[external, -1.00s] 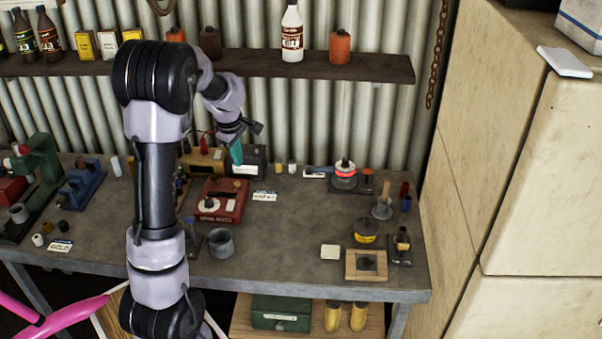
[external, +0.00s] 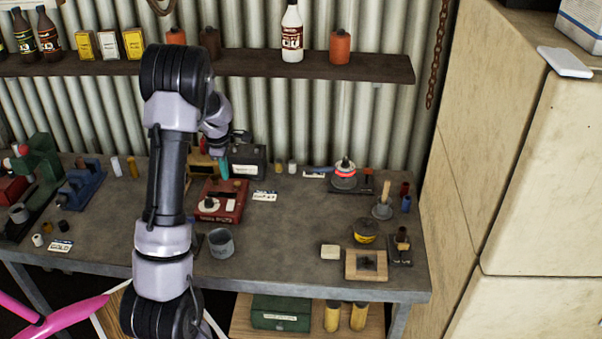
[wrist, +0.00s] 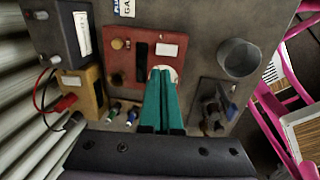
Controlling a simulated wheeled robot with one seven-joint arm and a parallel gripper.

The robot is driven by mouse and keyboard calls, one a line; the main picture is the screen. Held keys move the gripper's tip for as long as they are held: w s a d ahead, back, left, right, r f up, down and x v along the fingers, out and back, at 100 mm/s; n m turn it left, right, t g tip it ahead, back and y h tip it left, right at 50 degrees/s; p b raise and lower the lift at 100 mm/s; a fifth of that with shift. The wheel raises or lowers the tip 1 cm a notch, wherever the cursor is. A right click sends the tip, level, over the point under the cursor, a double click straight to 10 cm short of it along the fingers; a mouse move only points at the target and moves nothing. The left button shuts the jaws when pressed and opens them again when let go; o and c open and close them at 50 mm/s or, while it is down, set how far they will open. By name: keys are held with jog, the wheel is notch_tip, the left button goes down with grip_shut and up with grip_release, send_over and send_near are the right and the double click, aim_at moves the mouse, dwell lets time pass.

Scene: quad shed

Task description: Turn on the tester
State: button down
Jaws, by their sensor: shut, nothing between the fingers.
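A red box-shaped device (external: 233,187) sits on the bench, with a pale round dial (external: 208,204), a dark slot and a small knob; it also shows in the wrist view (wrist: 117,70). A yellow box (wrist: 72,82) with red and black leads stands beside it, against a dark box (wrist: 62,35). I cannot read which one is the tester. My gripper (external: 224,177) has teal fingers, shut and empty. In the wrist view its fingertips (wrist: 161,70) overlap the red device's pale dial and partly hide it. I cannot tell whether they touch.
A grey cup (wrist: 238,58) stands beside the red device, with a small dark stand (wrist: 213,108) near it. Small coloured cylinders (wrist: 122,112) lie close to the fingers. The shelf (external: 260,66) runs above the bench. The bench middle (external: 290,225) is clear.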

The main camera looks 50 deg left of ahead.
aim_at(229, 203)
jog(key=f, duration=0.7)
jog(key=w+a+f, duration=0.1)
jog(key=f, duration=0.3)
jog(key=shift+w+a+f, duration=0.15)
jog(key=shift+f, duration=0.05)
jog(key=shift+s+d+h, duration=0.2)
jog(key=shift+d+h, duration=0.05)
jog(key=shift+h, duration=0.05)
jog(key=shift+s+d+r, duration=0.1)
jog(key=shift+s+d, duration=0.3)
jog(key=shift+s, duration=0.05)
